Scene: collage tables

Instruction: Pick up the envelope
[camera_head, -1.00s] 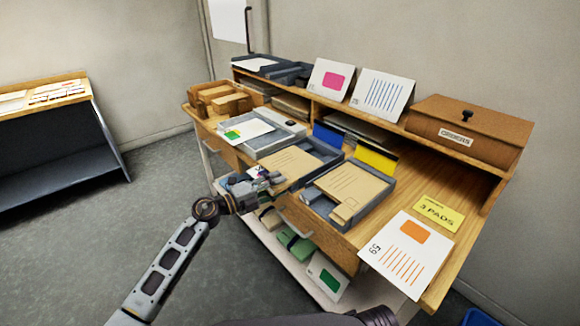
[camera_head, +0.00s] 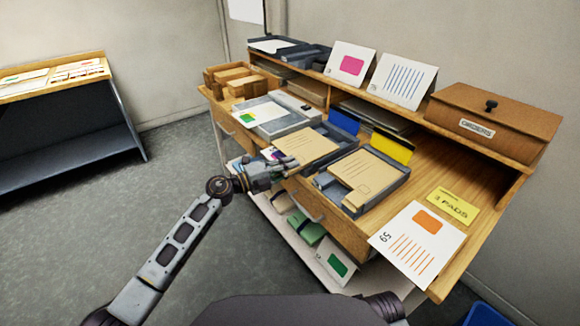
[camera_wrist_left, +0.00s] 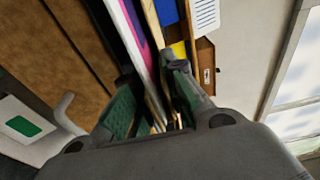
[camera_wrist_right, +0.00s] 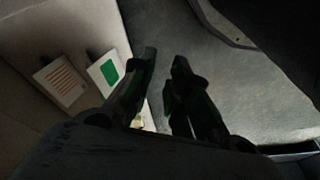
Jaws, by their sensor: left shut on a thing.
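A tan envelope (camera_head: 308,146) with printed lines lies over the grey tray marked by a blue card, in the middle of the table. My left gripper (camera_head: 287,164) is at its near left edge, shut on it. In the left wrist view the dark green fingers (camera_wrist_left: 155,105) stand either side of thin, edge-on sheets; the exact contact is hard to make out. I cannot tell whether the envelope is clear of the tray. My right gripper (camera_wrist_right: 165,60) hangs over the floor, empty, its fingertips a little apart.
A second grey tray (camera_head: 352,209) with tan envelopes and a yellow card (camera_head: 392,148) stands to the right. A grey tray with a white sheet (camera_head: 268,113) is to the left. A brown box (camera_head: 495,115) stands behind. A lower shelf (camera_head: 298,242) holds packets.

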